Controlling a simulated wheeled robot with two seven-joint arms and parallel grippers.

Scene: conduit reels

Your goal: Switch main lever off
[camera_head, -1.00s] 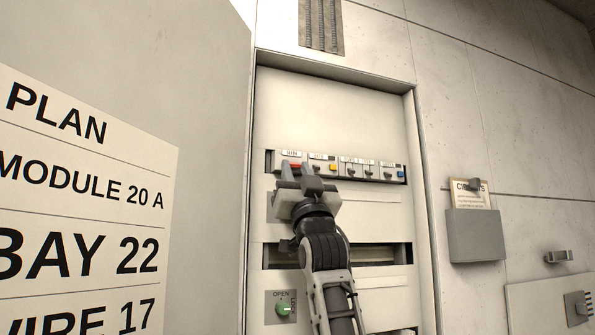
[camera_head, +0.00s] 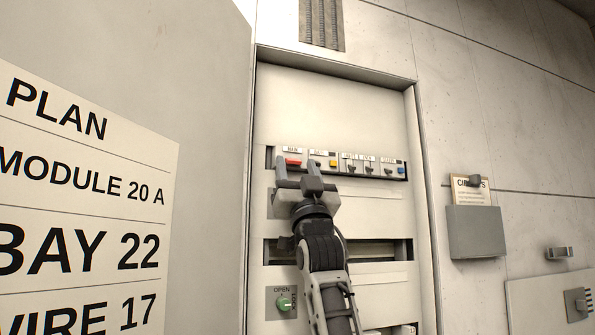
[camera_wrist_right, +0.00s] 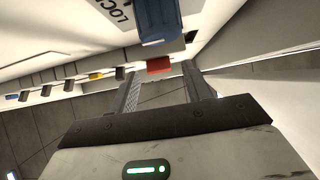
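The main lever is a red handle (camera_head: 292,162) at the left end of a breaker row, under a small white label. In the right wrist view the red handle (camera_wrist_right: 160,65) shows between and just beyond the fingertips. My right gripper (camera_head: 298,171) is open, its fingers pointing up at the row. In the wrist view the space between the right gripper's fingers (camera_wrist_right: 160,76) is empty. I cannot tell whether either finger touches the handle. My left gripper is not in view.
Yellow (camera_head: 333,164), dark and blue (camera_head: 400,171) handles continue the row to the right. A green knob (camera_head: 284,304) sits lower left. A blue object (camera_wrist_right: 158,20) hangs close above the fingers in the wrist view. An open door with a sign (camera_head: 80,200) stands left.

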